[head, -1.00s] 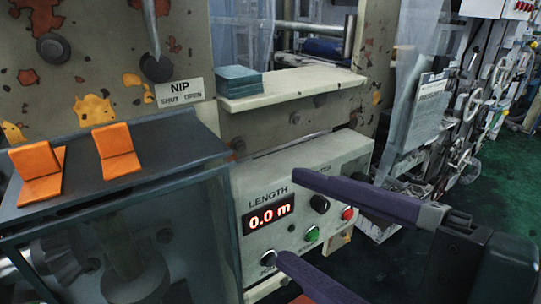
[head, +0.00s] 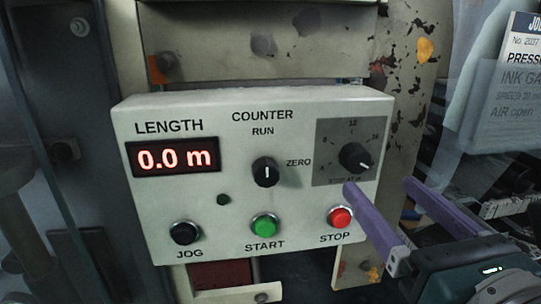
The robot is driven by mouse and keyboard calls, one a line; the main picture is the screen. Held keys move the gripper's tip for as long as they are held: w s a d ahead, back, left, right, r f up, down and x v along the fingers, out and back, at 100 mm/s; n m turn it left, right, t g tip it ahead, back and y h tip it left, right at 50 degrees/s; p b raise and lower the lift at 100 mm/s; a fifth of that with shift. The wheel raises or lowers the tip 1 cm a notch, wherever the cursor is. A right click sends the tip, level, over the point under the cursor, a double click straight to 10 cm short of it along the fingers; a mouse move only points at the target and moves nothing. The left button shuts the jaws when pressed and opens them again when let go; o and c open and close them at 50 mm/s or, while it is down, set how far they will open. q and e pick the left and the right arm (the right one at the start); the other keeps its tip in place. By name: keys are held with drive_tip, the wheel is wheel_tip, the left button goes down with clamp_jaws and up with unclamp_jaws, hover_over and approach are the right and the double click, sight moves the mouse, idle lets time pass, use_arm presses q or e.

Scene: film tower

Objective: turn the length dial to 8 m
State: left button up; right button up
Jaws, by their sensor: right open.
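The control panel (head: 200,120) faces me in the head view. Its dial (head: 355,157) is a black knob on a grey scale plate at the upper right. The plate carries small numbers, 12 at the top and 16 at the upper right; those on the left are hard to read. The knob's white mark points to the lower right. The LENGTH display (head: 176,158) reads 0.0 m in red. My right gripper (head: 379,186), with two purple fingers, is open and empty. Its fingertips are just below and right of the dial in the picture. My left gripper is not in view.
The COUNTER switch (head: 265,171) is left of the dial, its mark pointing up at RUN. Below are the black JOG (head: 185,233), green START (head: 264,225) and red STOP (head: 340,217) buttons. STOP is close to the left finger in the picture.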

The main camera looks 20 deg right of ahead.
sight(360, 164)
drive_tip(key=p+x, duration=0.1)
drive_tip(key=x, duration=0.6)
drive_tip(key=shift+w, duration=0.15)
drive_tip(key=shift+c, duration=0.4)
clamp_jaws()
